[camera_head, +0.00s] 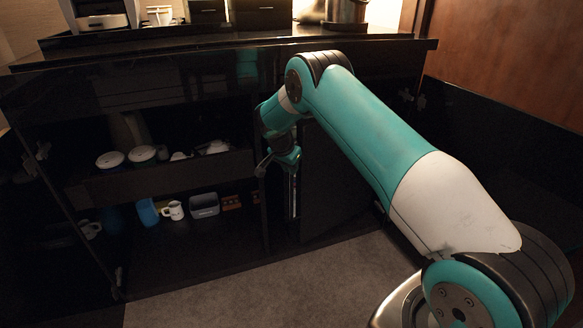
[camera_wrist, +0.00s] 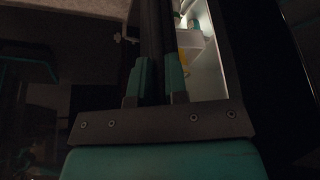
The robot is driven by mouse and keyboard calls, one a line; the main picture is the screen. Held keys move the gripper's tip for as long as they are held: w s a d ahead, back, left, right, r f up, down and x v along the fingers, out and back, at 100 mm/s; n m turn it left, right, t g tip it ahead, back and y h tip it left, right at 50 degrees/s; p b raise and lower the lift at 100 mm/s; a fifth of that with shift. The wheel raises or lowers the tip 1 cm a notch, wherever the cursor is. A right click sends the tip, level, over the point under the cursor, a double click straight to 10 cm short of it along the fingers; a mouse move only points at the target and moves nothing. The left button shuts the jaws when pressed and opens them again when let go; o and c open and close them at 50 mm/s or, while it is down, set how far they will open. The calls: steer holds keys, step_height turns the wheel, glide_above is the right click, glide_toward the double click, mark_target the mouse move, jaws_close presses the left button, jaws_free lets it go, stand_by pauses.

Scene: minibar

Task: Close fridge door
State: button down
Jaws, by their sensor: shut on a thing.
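The fridge door (camera_head: 335,190) appears as a dark panel at the middle of the black cabinet, right of the open shelves. My gripper (camera_head: 291,190) points down at this panel's left edge. In the wrist view my gripper (camera_wrist: 160,50) has its two teal-based fingers close together, shut on a thin dark upright part that looks like the door. What exactly is held is too dark to make out. Beside the fingers the lit white fridge interior (camera_wrist: 207,65) shows through a narrow gap, with a pale shelf and a yellowish item inside, so the door stands at least partly open.
Open shelves on the left hold white dishes (camera_head: 142,154), a blue container (camera_head: 147,212), a white mug (camera_head: 173,210) and a grey box (camera_head: 205,205). The countertop (camera_head: 220,43) overhangs above my wrist. Carpet (camera_head: 270,290) in front is clear.

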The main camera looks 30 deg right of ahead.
steer(key=shift+d, duration=0.25)
steer(key=c, duration=1.1)
jaws_free()
steer(key=shift+c, duration=0.2)
steer(key=shift+w+a, duration=0.1)
steer(key=shift+a, duration=0.1)
steer(key=p+v, duration=0.3)
steer(key=v, duration=1.4)
steer(key=shift+p, duration=0.35)
steer(key=shift+a+r, duration=0.1)
steer(key=shift+r, duration=0.05)
